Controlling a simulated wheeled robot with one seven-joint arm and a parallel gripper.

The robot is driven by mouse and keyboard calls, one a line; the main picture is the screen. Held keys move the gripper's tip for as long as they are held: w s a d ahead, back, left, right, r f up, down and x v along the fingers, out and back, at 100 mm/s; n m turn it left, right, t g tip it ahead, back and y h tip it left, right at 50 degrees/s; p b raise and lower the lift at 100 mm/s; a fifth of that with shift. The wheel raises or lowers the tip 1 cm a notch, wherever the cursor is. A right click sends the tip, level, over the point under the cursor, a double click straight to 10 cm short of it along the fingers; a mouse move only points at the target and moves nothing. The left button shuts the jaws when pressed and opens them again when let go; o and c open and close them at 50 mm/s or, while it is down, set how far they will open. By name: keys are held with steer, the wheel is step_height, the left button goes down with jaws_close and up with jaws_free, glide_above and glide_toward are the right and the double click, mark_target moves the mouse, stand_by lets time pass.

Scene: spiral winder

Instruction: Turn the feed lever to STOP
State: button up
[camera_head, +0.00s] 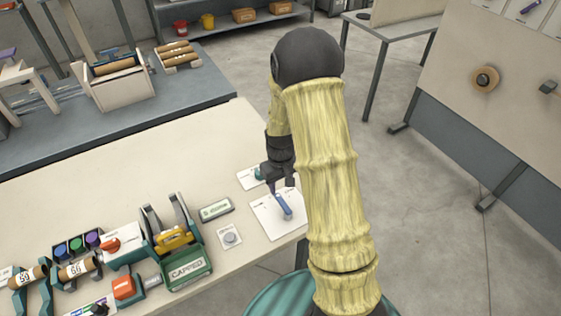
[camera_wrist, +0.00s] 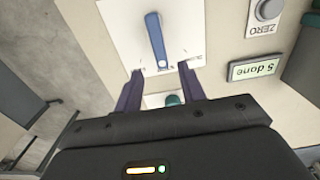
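The feed lever (camera_head: 283,203) is a blue bar on a white plate (camera_head: 268,221) near the table's right edge. In the wrist view the lever (camera_wrist: 155,38) stands nearly upright on its plate (camera_wrist: 117,22), its narrow lower end near the middle of a row of small labels. The labels are too small to read. My gripper (camera_wrist: 158,69) is open, with one dark purple finger on each side of that lower end. No contact shows, and I cannot tell the height gap. In the head view my gripper (camera_head: 279,181) is over the plate's far side.
A teal knob (camera_wrist: 173,99) on another white plate lies between my fingers in the wrist view. A grey ZERO button (camera_head: 229,238) and a counter display (camera_head: 215,209) reading "5 done" in the wrist view stand left of the lever. A CAPPED tray (camera_head: 188,271) is further left.

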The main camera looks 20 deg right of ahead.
step_height(320, 180, up, 11)
steer(key=b, duration=0.1)
stand_by(0.3)
steer(key=s+a+r+m+t, duration=0.1)
steer(key=s, duration=0.6)
steer(key=s+a+r+m+t, duration=0.1)
steer(key=s+a+r, duration=0.1)
steer(key=s, duration=0.5)
steer(key=shift+s+a+t, duration=0.15)
steer(key=shift+s+t, duration=0.05)
steer(key=shift+t, duration=0.1)
steer(key=shift+c, duration=0.4)
stand_by(0.9)
steer(key=shift+w, duration=0.1)
